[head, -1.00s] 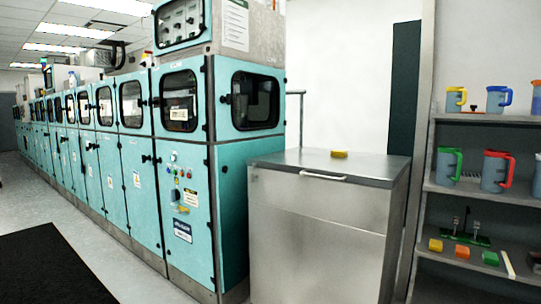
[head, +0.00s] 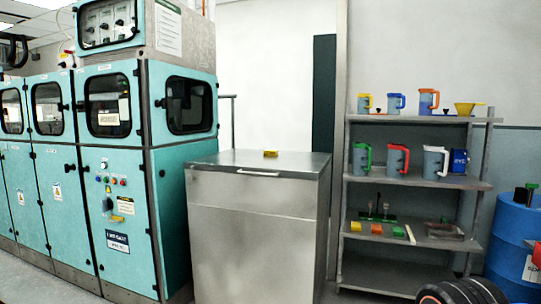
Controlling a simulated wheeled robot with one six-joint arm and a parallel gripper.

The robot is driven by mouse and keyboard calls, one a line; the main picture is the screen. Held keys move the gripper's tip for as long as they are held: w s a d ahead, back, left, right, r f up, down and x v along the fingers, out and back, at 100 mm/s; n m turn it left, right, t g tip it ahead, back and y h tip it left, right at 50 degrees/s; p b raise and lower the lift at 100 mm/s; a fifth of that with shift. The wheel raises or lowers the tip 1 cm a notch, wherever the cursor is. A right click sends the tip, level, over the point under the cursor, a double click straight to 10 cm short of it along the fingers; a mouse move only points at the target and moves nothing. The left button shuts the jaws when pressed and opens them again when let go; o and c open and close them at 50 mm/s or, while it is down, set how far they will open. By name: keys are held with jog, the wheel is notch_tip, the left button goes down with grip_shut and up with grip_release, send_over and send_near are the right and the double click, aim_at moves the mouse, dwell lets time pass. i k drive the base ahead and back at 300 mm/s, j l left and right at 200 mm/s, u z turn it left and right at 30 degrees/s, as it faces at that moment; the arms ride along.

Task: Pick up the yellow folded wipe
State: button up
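A small yellow block-like thing (head: 270,153) lies on top of the steel cabinet (head: 255,205), near the middle. Another small yellow piece (head: 356,226) lies on a lower board of the shelf rack, at the left end of a row with an orange piece (head: 377,228) and a green piece (head: 397,231). Both yellow things are too small for me to tell which is a folded wipe. My gripper is not in view.
A shelf rack (head: 415,182) with several jugs stands right of the cabinet. Teal machines (head: 125,165) line the left. A blue drum (head: 518,240) stands at the far right. A black ribbed round thing (head: 462,292) shows at the bottom right.

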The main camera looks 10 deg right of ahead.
aim_at(268, 152)
jog(key=i+j+z, duration=0.1)
jog(key=i+j, duration=0.2)
jog(key=i+j+z, duration=0.15)
jog(key=i+j, duration=0.15)
jog(key=j, duration=0.15)
jog(key=i+j+z, duration=0.1)
jog(key=i+j, duration=0.15)
jog(key=j, duration=0.15)
